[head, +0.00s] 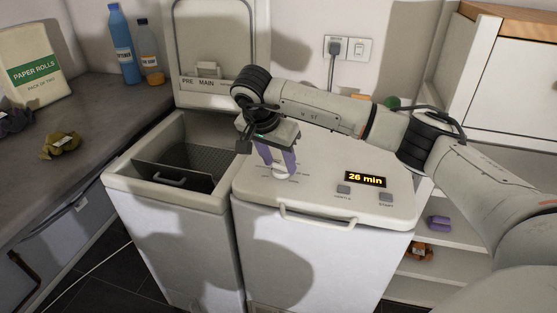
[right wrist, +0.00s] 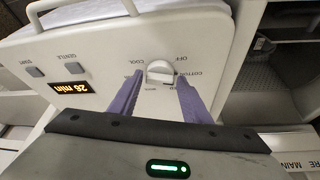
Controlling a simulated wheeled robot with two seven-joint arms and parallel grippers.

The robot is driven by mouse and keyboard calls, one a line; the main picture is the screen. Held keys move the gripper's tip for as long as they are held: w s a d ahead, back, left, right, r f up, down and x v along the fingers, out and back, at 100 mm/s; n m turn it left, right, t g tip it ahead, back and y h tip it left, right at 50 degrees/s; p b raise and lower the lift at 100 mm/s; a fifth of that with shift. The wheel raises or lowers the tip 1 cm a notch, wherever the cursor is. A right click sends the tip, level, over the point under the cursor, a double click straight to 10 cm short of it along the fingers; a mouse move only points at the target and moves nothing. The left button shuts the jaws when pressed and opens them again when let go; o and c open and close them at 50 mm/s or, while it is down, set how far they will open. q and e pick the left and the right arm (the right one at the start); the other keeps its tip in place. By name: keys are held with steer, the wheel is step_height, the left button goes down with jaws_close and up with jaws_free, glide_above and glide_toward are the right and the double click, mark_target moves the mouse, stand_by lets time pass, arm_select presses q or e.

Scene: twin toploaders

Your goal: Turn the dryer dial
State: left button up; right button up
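The dryer dial (right wrist: 160,72) is a round white knob with a raised grip bar, on the white top panel of the right-hand machine (head: 325,206). Labels around it include COOL, OFF and COTTON. In the head view the dial (head: 281,177) is partly hidden by my fingers. My right gripper (head: 280,166) points down over it. In the right wrist view the purple fingers of this gripper (right wrist: 159,80) stand apart on either side of the dial; a gap shows at the left finger, and contact at the right cannot be told. The dryer display (head: 365,179) reads 26 min. My left gripper is not in view.
Two buttons, one labelled GENTLE (head: 343,189) and one START (head: 386,197), sit by the display. A handle (head: 330,220) runs along the front edge. The left tub (head: 140,184) is open with its lid (head: 218,93) raised. Bottles (head: 122,45) stand on the left counter.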

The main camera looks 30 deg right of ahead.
steer(key=shift+o, duration=0.9)
steer(key=v, duration=1)
steer(key=shift+r+b, duration=0.2)
steer(key=shift+b, duration=0.2)
